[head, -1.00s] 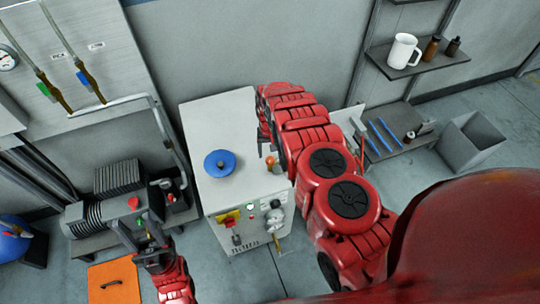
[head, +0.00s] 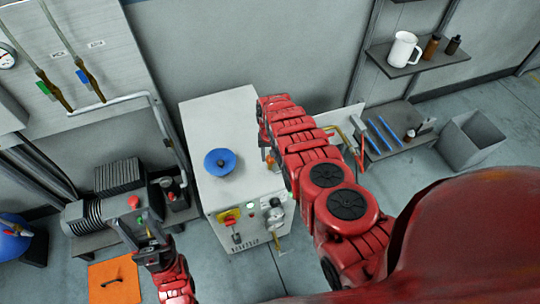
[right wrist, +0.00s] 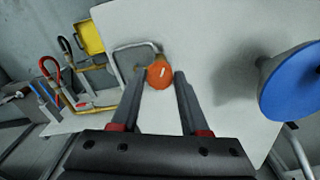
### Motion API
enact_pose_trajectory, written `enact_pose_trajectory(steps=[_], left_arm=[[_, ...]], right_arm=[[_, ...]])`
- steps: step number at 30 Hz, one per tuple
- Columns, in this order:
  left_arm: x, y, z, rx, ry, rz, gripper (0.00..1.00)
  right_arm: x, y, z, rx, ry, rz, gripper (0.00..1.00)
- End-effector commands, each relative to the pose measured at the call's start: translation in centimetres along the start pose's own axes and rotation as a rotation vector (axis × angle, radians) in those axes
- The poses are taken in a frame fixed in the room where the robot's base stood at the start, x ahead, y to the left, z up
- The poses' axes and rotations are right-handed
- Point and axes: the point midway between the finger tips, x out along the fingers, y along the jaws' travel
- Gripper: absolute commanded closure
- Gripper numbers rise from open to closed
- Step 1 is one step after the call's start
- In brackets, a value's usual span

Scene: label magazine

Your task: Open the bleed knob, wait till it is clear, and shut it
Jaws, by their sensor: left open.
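The orange round knob (right wrist: 160,74), with a white mark on its face, is on the pale top of the cabinet (head: 225,108). It also shows in the head view (head: 270,161), partly beside my right arm. My right gripper (right wrist: 161,75) is open, with its two fingers pointing at the knob and their tips close on either side of it. I cannot tell whether they touch it. In the head view the right arm hides most of that gripper. My left gripper (head: 148,238) is open and empty, low at the left near the pump.
A blue disc (head: 220,162) stands on the cabinet, left of the orange knob. The cabinet front has a red and yellow switch (head: 229,217) and a gauge (head: 275,220). The pump (head: 105,205) stands at the left. A bent metal tube (right wrist: 135,46) is right behind the knob.

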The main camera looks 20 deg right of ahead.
Motion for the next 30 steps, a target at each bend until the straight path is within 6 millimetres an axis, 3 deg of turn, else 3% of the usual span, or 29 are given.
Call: enact_pose_trajectory(steps=[1,7,19,30], left_arm=[[0.0,0.0,0.0,0.000,0.000,0.000,0.50],[0.0,0.0,0.0,0.000,0.000,0.000,0.50],[-0.3,0.0,0.1,0.000,0.000,0.000,0.50],[-1.9,0.1,0.3,0.000,0.000,0.000,0.50]], right_arm=[[0.0,0.0,0.0,0.000,0.000,0.000,0.66],[0.0,0.0,0.0,0.000,0.000,0.000,1.00],[0.1,0.0,0.0,0.050,-0.001,0.000,1.00],[0.3,-0.1,0.0,0.316,-0.003,0.001,1.00]])
